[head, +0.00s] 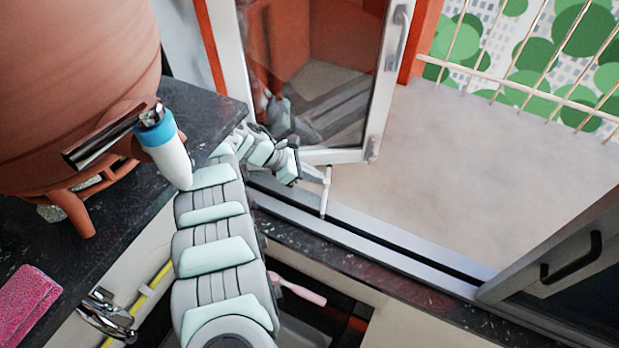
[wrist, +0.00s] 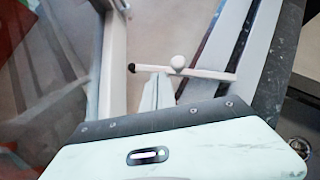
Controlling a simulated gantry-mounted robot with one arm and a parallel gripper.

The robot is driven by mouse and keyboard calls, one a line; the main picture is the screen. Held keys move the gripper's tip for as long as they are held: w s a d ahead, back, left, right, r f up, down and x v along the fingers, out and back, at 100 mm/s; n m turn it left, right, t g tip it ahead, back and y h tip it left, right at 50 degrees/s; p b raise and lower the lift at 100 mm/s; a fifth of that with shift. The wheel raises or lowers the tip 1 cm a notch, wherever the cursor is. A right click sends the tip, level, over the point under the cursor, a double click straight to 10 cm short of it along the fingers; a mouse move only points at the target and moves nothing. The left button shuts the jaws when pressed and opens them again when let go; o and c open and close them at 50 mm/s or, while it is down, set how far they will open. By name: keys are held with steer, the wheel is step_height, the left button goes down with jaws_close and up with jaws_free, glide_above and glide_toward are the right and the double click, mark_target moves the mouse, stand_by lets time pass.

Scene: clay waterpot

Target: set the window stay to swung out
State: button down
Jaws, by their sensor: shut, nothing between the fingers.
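The window stay (wrist: 210,73) is a thin white bar with a round knob and a dark tip. In the head view the stay (head: 326,192) stands out by the sill track, near the lower corner of the open glazed sash (head: 375,110). My gripper (head: 314,176) reaches over the sill to the left of the stay. In the wrist view my gripper (wrist: 158,86) is a pale, shut tip close beside the bar, just below the knob. I cannot tell whether it touches the bar. It holds nothing.
A clay waterpot (head: 75,80) with a metal tap stands on the dark counter (head: 205,105) at left. A white and blue object (head: 165,150) is beside my arm. A pink sponge (head: 25,305) lies lower left. A panel with a black handle (head: 572,262) is at right; the outside floor is clear.

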mark_target(280, 190)
steer(key=shift+d, duration=0.75)
steer(key=a+b, duration=0.1)
steer(key=a, duration=0.2)
steer(key=a+b, duration=0.2)
steer(key=a, duration=0.2)
steer(key=s+a+b, duration=0.1)
steer(key=a, duration=0.3)
steer(key=shift+a, duration=0.2)
steer(key=shift+s+a+r+b, duration=0.15)
steer(key=shift+a+r+b, duration=0.15)
steer(key=shift+a+b, duration=0.55)
steer(key=shift+d+r, duration=0.1)
